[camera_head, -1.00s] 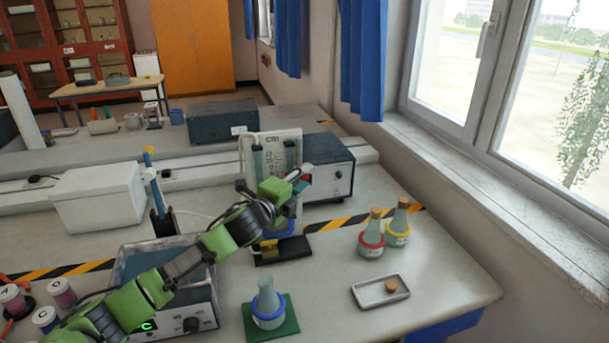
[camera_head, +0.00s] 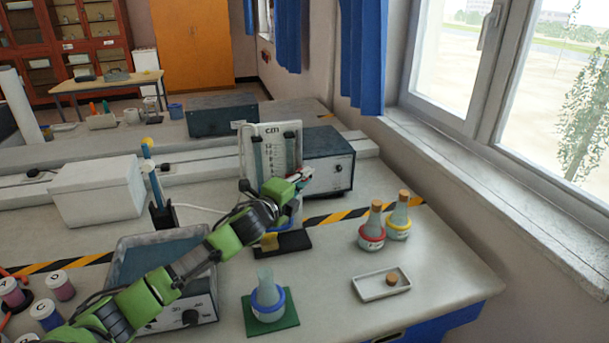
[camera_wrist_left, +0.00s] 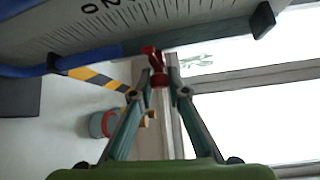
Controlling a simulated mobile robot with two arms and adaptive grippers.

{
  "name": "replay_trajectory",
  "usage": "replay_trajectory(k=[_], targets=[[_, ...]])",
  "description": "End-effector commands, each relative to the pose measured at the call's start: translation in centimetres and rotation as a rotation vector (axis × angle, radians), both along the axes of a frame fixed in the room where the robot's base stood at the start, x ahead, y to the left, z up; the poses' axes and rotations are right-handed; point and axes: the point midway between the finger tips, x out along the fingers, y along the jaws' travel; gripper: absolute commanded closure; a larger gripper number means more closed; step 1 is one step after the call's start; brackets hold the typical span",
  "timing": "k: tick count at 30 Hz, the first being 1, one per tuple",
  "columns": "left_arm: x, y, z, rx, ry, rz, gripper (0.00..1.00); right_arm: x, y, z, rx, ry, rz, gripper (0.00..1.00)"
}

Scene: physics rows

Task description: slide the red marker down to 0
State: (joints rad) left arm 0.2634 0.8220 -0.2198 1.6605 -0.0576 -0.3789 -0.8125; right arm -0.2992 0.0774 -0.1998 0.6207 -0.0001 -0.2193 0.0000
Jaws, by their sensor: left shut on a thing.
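The white scale board (camera_head: 270,130) stands upright on a dark base on the bench, with printed numbers and glass tubes on its face. In the left wrist view the scale (camera_wrist_left: 150,22) crosses the top with tick marks, and a "0" is readable at upper left. The red marker (camera_wrist_left: 154,63) is at the scale's edge, to the right of that "0". My left gripper (camera_wrist_left: 162,82) is shut on the red marker. In the head view my left gripper (camera_head: 299,178) is at the board's right side and hides its lower part. My right gripper is not in view.
A grey box with a dial (camera_head: 328,160) stands right behind the board. Stoppered flasks (camera_head: 371,232), a small tray (camera_head: 381,288) and a flask on a green mat (camera_head: 268,300) are in front. A basin unit (camera_head: 165,255) lies below my left arm.

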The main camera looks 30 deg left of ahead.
Motion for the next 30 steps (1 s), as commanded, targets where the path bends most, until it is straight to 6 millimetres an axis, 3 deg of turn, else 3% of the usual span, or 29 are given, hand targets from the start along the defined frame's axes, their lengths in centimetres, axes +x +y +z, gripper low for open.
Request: replay_trajectory(k=[1, 6, 17, 18, 19, 30], targets=[[0.0, 0.0, -2.0, 0.0, 0.004, 0.001, 1.0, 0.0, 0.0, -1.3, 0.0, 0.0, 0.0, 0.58], [0.0, 0.0, -4.1, 0.0, 0.004, 0.001, 1.0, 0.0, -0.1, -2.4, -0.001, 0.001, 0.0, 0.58], [-0.1, 0.0, -4.5, -0.001, 0.008, 0.001, 1.0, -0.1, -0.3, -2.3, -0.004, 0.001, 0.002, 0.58], [-0.1, 0.0, -4.5, -0.001, 0.009, 0.001, 0.77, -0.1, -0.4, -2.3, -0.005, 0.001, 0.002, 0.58], [-0.1, 0.0, -4.5, -0.001, 0.009, 0.001, 0.69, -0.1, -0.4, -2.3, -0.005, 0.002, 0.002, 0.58], [-0.1, 0.0, -4.2, 0.0, 0.004, 0.001, 0.68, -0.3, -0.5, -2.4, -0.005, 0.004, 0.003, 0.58]])
